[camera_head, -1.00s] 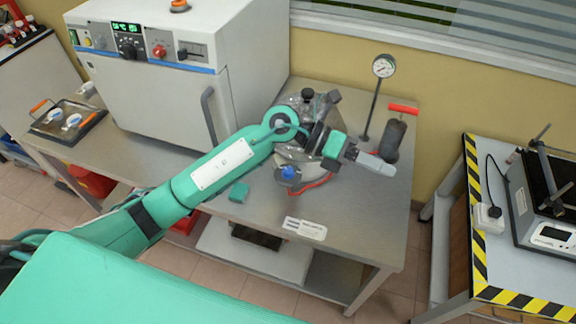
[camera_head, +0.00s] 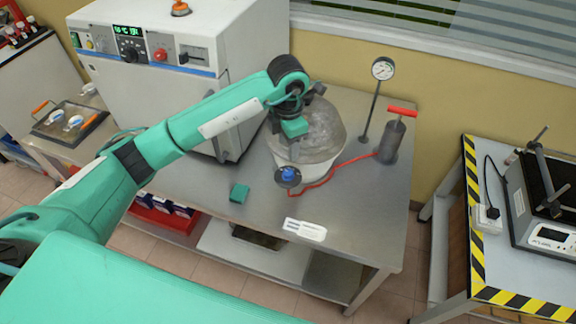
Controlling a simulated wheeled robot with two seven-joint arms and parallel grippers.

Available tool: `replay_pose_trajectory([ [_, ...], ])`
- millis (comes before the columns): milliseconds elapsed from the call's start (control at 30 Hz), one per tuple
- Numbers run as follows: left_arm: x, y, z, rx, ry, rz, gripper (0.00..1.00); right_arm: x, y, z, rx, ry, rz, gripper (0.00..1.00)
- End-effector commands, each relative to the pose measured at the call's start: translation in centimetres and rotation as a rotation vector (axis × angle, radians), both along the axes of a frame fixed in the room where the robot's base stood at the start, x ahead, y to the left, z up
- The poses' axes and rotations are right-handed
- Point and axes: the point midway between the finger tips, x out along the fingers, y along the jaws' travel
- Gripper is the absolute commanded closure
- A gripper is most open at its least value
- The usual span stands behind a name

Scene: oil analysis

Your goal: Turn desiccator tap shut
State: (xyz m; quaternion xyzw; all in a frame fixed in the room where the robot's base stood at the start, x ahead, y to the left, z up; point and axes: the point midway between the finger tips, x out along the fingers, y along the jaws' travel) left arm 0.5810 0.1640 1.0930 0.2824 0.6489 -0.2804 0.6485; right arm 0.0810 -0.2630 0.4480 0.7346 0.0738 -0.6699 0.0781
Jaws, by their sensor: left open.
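The desiccator (camera_head: 325,130), a round glass vessel with a pale lower body, stands on the metal bench and is partly hidden by my left arm. A blue knob (camera_head: 288,173) on a dark round fitting, seemingly the tap, is at its front, with a red hose running from it. My left gripper (camera_head: 292,156) is open and points down over the front of the desiccator, just above the blue knob. I cannot tell whether its fingers touch the knob. My right gripper is not in view.
A hand pump (camera_head: 394,140) with a red handle and a pressure gauge (camera_head: 383,69) on a post stand right of the desiccator. A white oven (camera_head: 150,95) is behind left. A green block (camera_head: 239,193) and a white label (camera_head: 305,229) lie on the bench front.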

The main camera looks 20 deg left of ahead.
Motion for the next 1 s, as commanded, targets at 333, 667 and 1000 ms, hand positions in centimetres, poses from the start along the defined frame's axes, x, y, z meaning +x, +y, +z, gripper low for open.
replay_pose_trajectory([
  [333,-0.1,0.0,-7.0,-0.001,0.006,0.001,0.51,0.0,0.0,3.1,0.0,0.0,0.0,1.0],
  [667,-0.1,-0.1,-10.3,-0.002,0.002,-0.001,0.51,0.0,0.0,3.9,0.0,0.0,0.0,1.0],
  [1000,0.0,-0.1,-10.4,-0.002,0.001,-0.001,0.64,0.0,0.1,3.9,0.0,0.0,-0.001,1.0],
])
